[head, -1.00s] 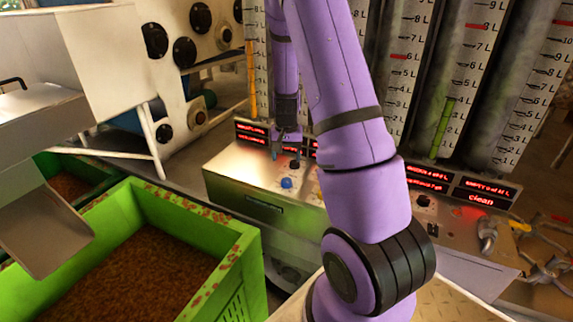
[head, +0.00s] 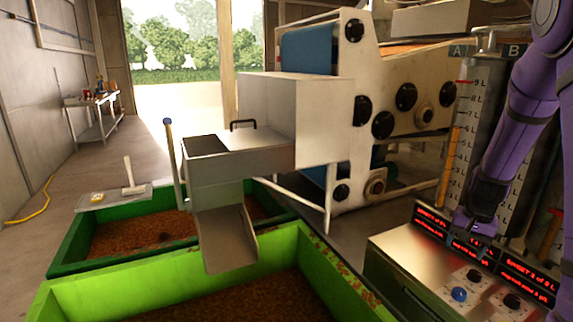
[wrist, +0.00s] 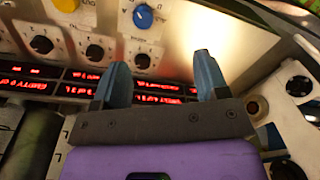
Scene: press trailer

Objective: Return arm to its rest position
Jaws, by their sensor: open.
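My purple arm is at the right edge of the head view. My gripper (head: 474,226) points down over the control panel (head: 402,275), in front of its red displays, with the fingertips small and partly dark in that view. In the wrist view my gripper (wrist: 164,75) shows two blue fingers spread apart with nothing between them. Beyond the fingers are a blue knob (wrist: 143,16), a yellow knob (wrist: 66,4) and several black dials on the panel face. I cannot tell the exact gap between the fingertips and the panel.
A measuring tube (head: 468,130) with litre marks stands behind the panel, close to my arm. A white press machine (head: 345,95) with a metal chute (head: 226,238) fills the middle. A light green crate (head: 285,252) and a dark green crate (head: 75,245) hold brown material. Floor is open at left.

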